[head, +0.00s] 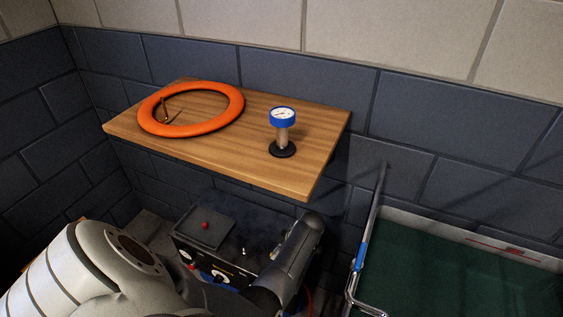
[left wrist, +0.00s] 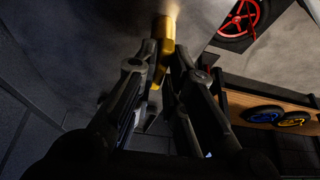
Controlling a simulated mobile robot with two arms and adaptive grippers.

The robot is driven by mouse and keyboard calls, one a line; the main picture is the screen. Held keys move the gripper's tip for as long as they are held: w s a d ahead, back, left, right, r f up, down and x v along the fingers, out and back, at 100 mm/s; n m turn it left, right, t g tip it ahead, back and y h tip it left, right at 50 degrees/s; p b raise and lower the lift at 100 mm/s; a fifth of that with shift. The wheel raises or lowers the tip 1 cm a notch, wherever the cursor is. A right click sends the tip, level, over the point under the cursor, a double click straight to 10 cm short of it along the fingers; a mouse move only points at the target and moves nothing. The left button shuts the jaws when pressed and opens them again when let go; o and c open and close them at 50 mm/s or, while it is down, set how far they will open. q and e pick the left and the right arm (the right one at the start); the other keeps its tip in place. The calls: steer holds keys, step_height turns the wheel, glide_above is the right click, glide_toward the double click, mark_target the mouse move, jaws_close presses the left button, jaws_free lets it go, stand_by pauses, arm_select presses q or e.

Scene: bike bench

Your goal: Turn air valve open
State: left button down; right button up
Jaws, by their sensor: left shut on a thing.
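In the left wrist view, my left gripper (left wrist: 165,58) has its fingers around a yellow, brass-like fitting (left wrist: 167,35), which I take to be the air valve. The gripper is shut on it, and the fingers cover much of its lower part. In the head view, my left arm comes in from the lower left and its dark end lies in front of a black compressor-like box (head: 203,232). The fingertips and the valve are hidden there. I cannot tell how far the valve is turned. My right gripper is not in view.
A wooden shelf (head: 222,154) on the wall holds an orange ring (head: 158,129) and a blue-rimmed gauge (head: 283,117). A green-topped bench (head: 430,270) with a metal bar stands at right. A red wheel (left wrist: 240,18) shows in the wrist view.

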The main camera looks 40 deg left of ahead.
arm_select(q)
steer(key=c, duration=1.5)
jaws_free()
steer(key=v, duration=1.2)
